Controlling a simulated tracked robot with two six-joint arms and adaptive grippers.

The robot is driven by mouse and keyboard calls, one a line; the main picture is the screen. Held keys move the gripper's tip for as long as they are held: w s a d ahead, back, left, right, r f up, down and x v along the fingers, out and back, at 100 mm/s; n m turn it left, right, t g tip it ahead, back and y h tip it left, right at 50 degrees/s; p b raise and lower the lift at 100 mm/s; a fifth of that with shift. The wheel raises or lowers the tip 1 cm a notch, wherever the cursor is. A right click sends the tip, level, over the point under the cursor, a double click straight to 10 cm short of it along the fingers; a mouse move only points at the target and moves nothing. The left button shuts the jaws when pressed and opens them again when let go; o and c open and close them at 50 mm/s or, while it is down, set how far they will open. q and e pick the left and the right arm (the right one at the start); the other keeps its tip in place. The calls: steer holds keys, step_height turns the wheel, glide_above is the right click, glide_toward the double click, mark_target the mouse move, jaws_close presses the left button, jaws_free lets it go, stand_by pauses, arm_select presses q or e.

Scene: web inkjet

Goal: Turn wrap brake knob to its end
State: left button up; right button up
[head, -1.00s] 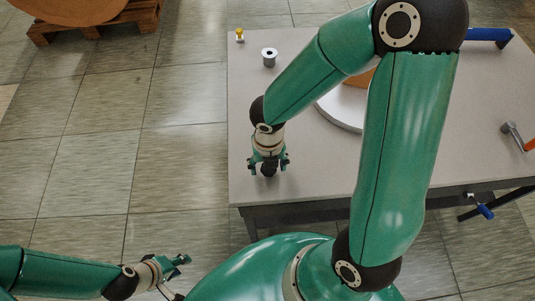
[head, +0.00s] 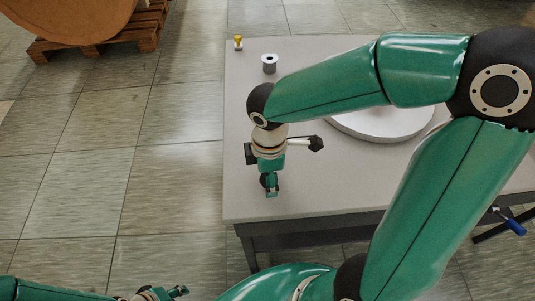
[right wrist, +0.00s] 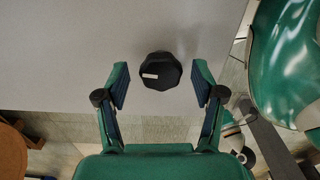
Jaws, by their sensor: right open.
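The wrap brake knob is a black, lobed knob (right wrist: 160,71) with a short white mark on its left part. In the right wrist view it sits between the fingertips of my right gripper (right wrist: 161,84), with a gap on each side. That gripper is open. In the head view my right gripper (head: 270,186) points down over the table's near left corner, and a finger hides most of the knob. My left gripper (head: 172,293) is at the bottom edge, away from the table, partly cut off; its finger opening is unclear.
A blue-handled lever (head: 513,226) juts out at the right front. A wooden pallet (head: 110,37) bears a large brown roll (head: 65,15).

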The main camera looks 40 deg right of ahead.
steer(key=m+b, duration=0.1)
steer(key=m, duration=0.3)
steer(key=shift+f, duration=0.1)
steer(key=m+b, duration=0.1)
steer(key=m, duration=1.3)
steer(key=shift+b, duration=0.3)
steer(key=m, duration=0.9)
steer(key=shift+p, duration=0.3)
steer(key=m, duration=0.3)
steer(key=shift+r+m+p, duration=0.2)
steer(key=shift+m+p, duration=0.2)
steer(key=m+p, duration=0.1)
steer(key=m, duration=0.2)
steer(key=shift+m, duration=0.4)
step_height(320, 180, up, 10)
steer(key=p, duration=0.1)
steer(key=shift+f, duration=0.25)
